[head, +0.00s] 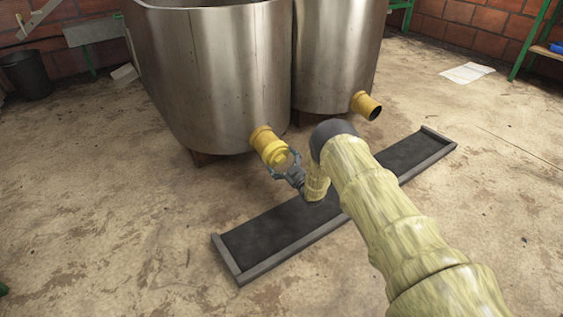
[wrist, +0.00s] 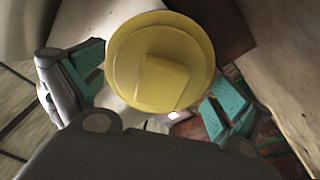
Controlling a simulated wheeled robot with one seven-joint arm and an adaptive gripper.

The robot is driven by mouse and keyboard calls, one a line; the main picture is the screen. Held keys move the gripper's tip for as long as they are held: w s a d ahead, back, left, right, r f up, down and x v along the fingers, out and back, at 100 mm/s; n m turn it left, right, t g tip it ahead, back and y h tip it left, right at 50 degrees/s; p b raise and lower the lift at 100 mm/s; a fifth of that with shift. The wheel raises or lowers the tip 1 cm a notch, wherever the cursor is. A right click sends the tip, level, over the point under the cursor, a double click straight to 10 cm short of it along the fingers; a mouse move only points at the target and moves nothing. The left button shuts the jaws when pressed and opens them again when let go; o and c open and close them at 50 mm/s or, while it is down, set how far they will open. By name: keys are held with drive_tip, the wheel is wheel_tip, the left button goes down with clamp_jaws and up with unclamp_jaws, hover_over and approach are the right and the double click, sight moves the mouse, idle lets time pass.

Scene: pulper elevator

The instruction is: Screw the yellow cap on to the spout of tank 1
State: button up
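Two steel tanks stand side by side, a left tank (head: 220,75) and a right tank (head: 335,50); no number is readable. A yellow spout (head: 263,138) comes out low on the left tank. The yellow cap (head: 274,154) is at its outer end, in line with it; whether its thread is engaged cannot be told. My gripper (head: 285,165) is at the cap with its fingers spread. The wrist view shows the round face of the cap (wrist: 165,85), with a raised grip tab, between the teal finger pads. The pads stand apart from the tab.
The right tank's yellow spout (head: 366,105) has a dark open end. A long dark channel with a raised rim (head: 290,254) lies on the floor below the spouts, under my arm. A black bucket (head: 27,75) stands far left. The concrete floor in front is clear.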

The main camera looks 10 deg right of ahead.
drive_tip(key=c, duration=0.8)
drive_tip(key=m, duration=0.4)
drive_tip(key=shift+c, duration=0.3)
drive_tip(key=m+b, duration=0.1)
drive_tip(key=m, duration=0.4)
drive_tip(key=m+b, duration=0.1)
drive_tip(key=m, duration=0.5)
drive_tip(key=shift+f, duration=0.15)
drive_tip(key=shift+m+b, duration=0.65)
drive_tip(key=shift+m, duration=0.95)
drive_tip(key=o, duration=1)
drive_tip(key=shift+s, duration=0.15)
